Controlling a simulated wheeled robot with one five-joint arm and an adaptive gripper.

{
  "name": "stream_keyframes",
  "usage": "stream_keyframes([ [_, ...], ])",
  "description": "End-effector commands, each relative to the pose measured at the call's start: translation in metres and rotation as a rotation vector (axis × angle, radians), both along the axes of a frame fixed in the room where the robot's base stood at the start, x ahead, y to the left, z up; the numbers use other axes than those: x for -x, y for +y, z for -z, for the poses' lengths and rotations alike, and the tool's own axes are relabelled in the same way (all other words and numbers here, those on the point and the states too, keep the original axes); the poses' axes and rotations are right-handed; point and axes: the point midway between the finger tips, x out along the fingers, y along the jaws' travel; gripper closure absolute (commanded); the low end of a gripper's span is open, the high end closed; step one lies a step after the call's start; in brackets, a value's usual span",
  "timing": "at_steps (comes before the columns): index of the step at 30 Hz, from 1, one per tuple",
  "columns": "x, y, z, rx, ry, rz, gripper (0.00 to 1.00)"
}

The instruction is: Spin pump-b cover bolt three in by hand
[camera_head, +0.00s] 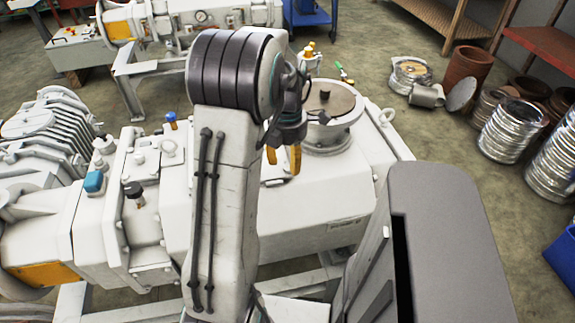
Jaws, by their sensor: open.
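A large white pump (330,215) fills the middle of the head view, partly behind my arm. On its top is a round flange with a brown disc-shaped cover (338,103), and a small dark piece (324,95) stands on the disc. My gripper (283,158) hangs over the pump's top, just left of the flange, with its orange fingertips pointing down and apart. No cover bolt can be made out clearly, and my arm hides part of the pump's top.
Yellow-topped fittings (309,50) stand behind the flange, close to my wrist. A blue cap (94,182) and a dark knob (134,193) rise at the left. Another pump (210,17) stands behind. Coiled metal ducts (512,130) and brown pots (467,68) stand right, with open floor between.

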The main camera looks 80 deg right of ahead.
Motion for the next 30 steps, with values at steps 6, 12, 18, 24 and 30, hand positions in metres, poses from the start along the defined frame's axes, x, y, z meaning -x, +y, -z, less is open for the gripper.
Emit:
stream_keyframes([
  [6,0.000,0.000,0.018,-0.001,0.000,0.001,0.55],
  [12,0.000,0.000,0.022,0.001,0.000,0.001,0.55],
  [18,0.000,0.000,0.022,0.001,0.000,0.001,0.55],
  [24,0.000,0.000,0.022,0.001,0.000,0.001,0.68],
  [30,0.000,0.000,0.022,0.001,0.000,0.001,0.86],
])
